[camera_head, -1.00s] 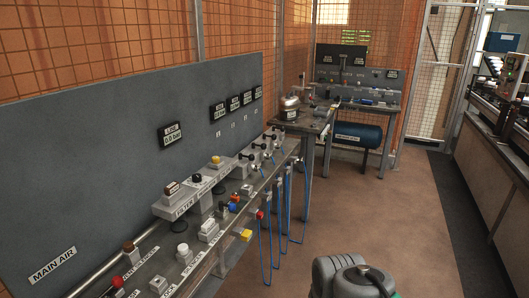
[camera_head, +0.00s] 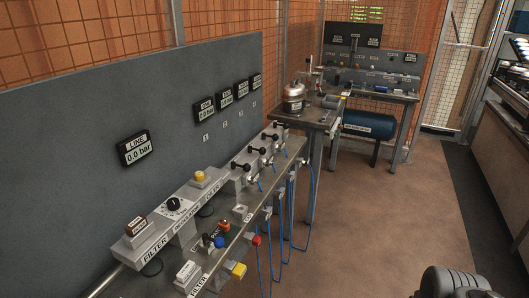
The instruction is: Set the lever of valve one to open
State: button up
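A row of valves with black levers stands along the back of the bench under the display panel. The nearest black lever (camera_head: 240,166) lies across its grey block. Other levers (camera_head: 258,150) follow farther along the row. A small plate that seems to read 1 (camera_head: 206,138) is on the panel near the nearest lever, but which lever is valve one's is not certain. Open or closed markings are too small to read. My gripper is not in view; only a dark grey part of my arm shows at the bottom right.
The LINE display (camera_head: 136,149) reads 0.0 bar. Blue hoses (camera_head: 291,215) hang from the front edge. The floor (camera_head: 370,220) to the right is clear.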

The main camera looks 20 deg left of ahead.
aim_at(246, 167)
jog(key=u, duration=0.25)
jog(key=i, duration=0.65)
jog(key=u, duration=0.55)
